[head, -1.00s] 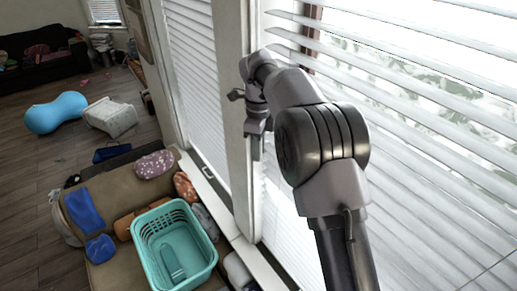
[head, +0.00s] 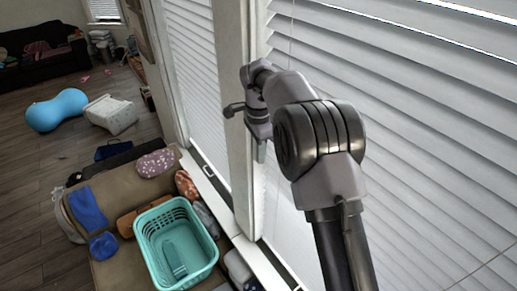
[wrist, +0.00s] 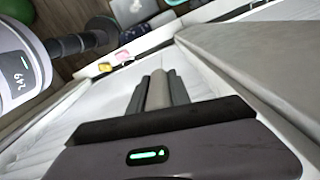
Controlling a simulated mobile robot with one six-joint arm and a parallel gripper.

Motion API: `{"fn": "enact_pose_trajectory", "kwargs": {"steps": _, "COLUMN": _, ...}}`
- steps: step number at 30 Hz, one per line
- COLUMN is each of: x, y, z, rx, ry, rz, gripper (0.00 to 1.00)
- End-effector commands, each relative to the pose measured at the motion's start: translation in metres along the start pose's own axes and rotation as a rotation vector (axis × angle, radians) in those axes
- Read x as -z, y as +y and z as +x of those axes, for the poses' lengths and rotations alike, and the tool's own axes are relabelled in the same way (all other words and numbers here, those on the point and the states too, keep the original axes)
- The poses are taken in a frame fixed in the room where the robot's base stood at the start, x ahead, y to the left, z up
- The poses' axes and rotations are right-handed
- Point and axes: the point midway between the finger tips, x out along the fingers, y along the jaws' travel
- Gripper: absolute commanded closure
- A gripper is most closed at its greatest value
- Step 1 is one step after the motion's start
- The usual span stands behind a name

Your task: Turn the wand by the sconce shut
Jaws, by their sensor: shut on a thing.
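My gripper (head: 261,152) is in front of the window frame, at the left edge of the large right-hand blind (head: 420,130). In the wrist view my gripper (wrist: 160,74) is shut on a tan, rod-like piece, which I take to be the wand (wrist: 158,90), between its two dark fingers. In the head view the wand is hidden by my arm and gripper. I cannot make out the sconce.
A second blind (head: 195,75) hangs left of the white window post (head: 232,120). Below is a tan bench (head: 130,188) with clothes and a teal basket (head: 150,257). A blue peanut ball (head: 57,110) and a white basket (head: 111,114) are on the floor at left.

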Motion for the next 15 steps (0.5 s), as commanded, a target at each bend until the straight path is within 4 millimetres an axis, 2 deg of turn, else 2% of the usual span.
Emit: {"fn": "enact_pose_trajectory", "kwargs": {"steps": 15, "x": -0.0003, "y": -0.0006, "z": -0.0002, "rx": -0.002, "ry": -0.001, "rz": -0.453, "gripper": 1.0}}
